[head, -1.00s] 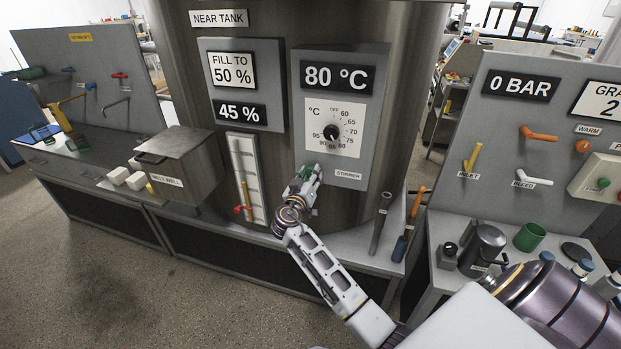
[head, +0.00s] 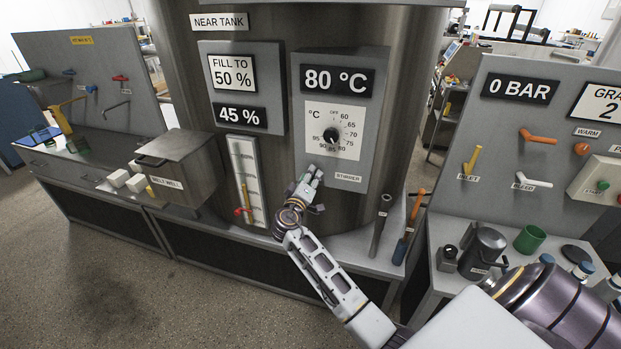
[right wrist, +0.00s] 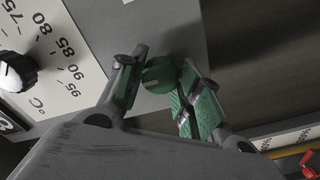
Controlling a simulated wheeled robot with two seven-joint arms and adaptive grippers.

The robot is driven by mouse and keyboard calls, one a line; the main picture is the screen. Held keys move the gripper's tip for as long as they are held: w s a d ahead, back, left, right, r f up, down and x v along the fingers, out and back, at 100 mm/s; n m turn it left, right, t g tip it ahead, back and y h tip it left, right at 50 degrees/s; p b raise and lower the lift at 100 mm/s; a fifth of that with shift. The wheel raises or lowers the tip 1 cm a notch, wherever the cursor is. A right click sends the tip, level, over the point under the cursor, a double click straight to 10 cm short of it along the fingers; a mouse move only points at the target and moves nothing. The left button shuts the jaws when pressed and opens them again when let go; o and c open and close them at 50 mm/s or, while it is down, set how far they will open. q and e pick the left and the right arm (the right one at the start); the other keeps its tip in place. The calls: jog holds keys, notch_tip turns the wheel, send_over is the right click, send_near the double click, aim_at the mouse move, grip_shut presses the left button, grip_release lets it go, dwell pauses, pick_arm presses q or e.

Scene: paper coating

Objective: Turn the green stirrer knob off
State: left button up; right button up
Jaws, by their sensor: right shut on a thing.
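The green stirrer knob (right wrist: 158,76) shows in the right wrist view on the grey panel, with a pale mark on its face. My right gripper (right wrist: 160,88) has one finger on each side of it and is shut on it. In the head view my right gripper (head: 314,176) is at the lower part of the panel, left of the STIRRER label (head: 348,178), and hides the knob. My left gripper is not in view.
Above is the black temperature dial (head: 331,135) under the 80 °C display (head: 337,79). Left of the gripper are the level gauge and its red valve handle (head: 241,211). Several tools (head: 380,226) stand on the ledge at right.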

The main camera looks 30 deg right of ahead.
dwell(0.3)
jog(key=o, duration=1)
jog(key=shift+o, duration=0.2)
jog(key=shift+s+a, duration=0.1)
jog(key=shift+a, duration=0.05)
jog(key=v, duration=1.1)
jog(key=shift+s+a, duration=0.25)
